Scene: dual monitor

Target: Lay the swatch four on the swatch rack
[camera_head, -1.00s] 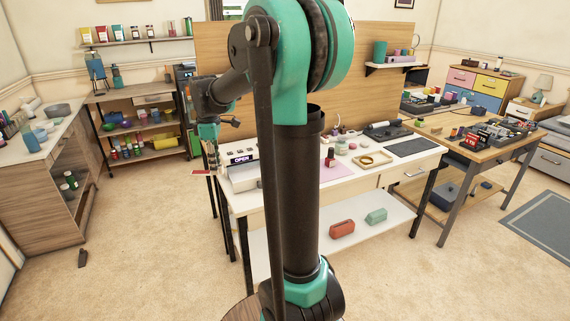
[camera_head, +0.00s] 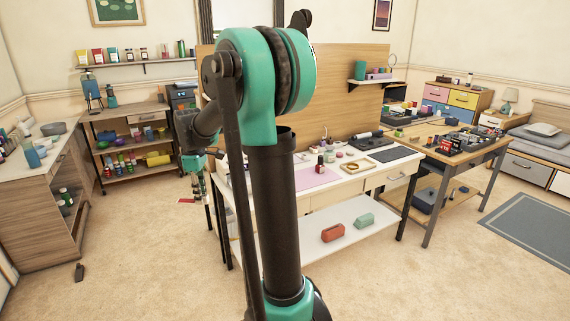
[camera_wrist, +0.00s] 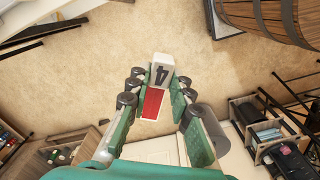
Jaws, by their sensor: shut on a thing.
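Swatch four (camera_wrist: 152,104) is a flat tag with a red part and a white end marked with a dark 4. In the wrist view my gripper (camera_wrist: 157,82) is shut on it, with fingers on both sides of it. In the head view my gripper (camera_head: 197,186) hangs left of the white table (camera_head: 345,189), and the red of the swatch (camera_head: 186,201) shows just below it, over the floor. I cannot pick out the swatch rack for certain; my arm hides the table's left part in the head view.
The white table carries a pink mat (camera_head: 314,178), a small wooden tray (camera_head: 354,168) and a dark mat (camera_head: 397,153). A lower shelf holds a red case (camera_head: 332,233). A wooden counter (camera_head: 50,215) stands at left. A barrel (camera_wrist: 275,20) shows in the wrist view.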

